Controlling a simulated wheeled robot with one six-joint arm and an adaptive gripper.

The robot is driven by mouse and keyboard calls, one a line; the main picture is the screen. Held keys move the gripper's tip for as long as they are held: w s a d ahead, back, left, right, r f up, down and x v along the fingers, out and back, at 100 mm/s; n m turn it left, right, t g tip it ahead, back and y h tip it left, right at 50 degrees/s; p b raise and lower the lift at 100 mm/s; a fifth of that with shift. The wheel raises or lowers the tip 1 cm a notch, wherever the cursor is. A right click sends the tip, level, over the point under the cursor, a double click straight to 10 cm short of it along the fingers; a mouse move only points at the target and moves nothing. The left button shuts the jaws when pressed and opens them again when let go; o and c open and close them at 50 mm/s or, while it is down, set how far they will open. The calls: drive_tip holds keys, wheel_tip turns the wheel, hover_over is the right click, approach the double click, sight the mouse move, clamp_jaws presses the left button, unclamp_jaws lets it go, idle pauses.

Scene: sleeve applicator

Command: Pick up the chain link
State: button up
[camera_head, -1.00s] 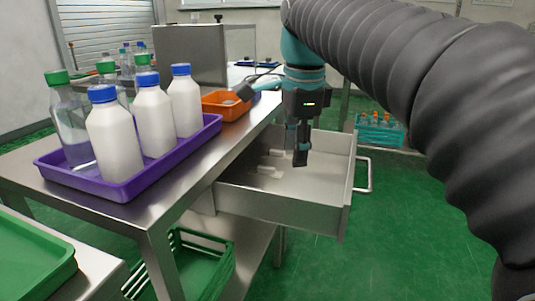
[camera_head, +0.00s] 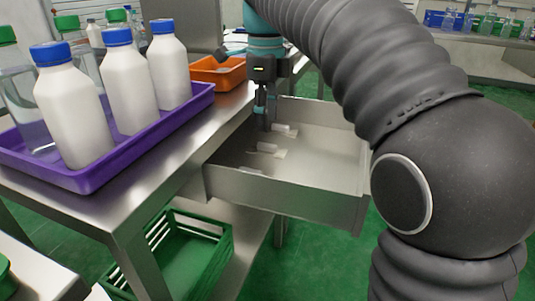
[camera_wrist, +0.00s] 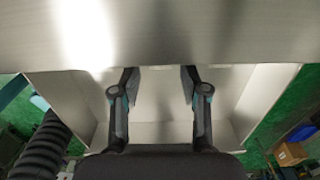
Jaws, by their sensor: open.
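Several small pale pieces lie on the floor of the open drawer (camera_head: 325,187). One pale piece (camera_head: 267,147) is near the middle of its left part, one (camera_head: 284,129) is farther back, and one (camera_head: 250,170) is near the front wall. They are too small for me to tell which is the chain link. My gripper (camera_head: 266,118) points down over the back left of the drawer, close to the farther piece. In the wrist view my gripper (camera_wrist: 160,80) is open, with nothing seen between its fingers. The wrist view shows no clear link.
A steel table (camera_head: 165,175) stands left of the drawer, and its top covers much of the upper wrist view. It bears a purple tray (camera_head: 110,160) of bottles and an orange tray (camera_head: 208,76). A green crate (camera_head: 190,258) sits below.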

sight(267, 144)
drive_tip(key=shift+s+d+f+b, duration=0.1)
drive_tip(key=shift+f+b, duration=0.8)
drive_tip(key=shift+f, duration=2.05)
clamp_jaws()
